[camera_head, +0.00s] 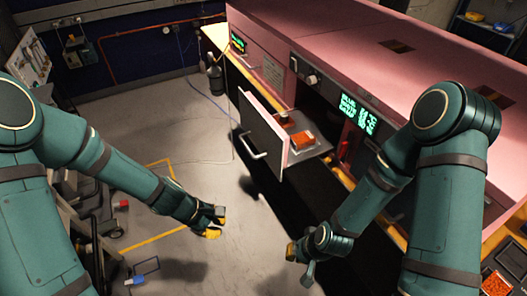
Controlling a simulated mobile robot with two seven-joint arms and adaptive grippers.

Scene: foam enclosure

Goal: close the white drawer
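The white drawer (264,128) is pulled out of the pink enclosure. Its pale front panel faces left, with a light bar handle (252,148) low on it. An orange-red block (302,140) lies on the tray inside the drawer. My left gripper (216,223) is left of and nearer than the drawer, clear of it, with its fingers apart and nothing between them. My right gripper (299,264) is below the drawer in the picture, apart from it, with its fingers apart and empty. Neither gripper touches the handle.
The pink enclosure (340,40) fills the right back, with green-lit displays (358,113) and a dark opening beside the drawer. A yellow-edged ledge runs along its front. A container of orange-red pieces (497,284) is at lower right. Grey floor (165,115) is open at left.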

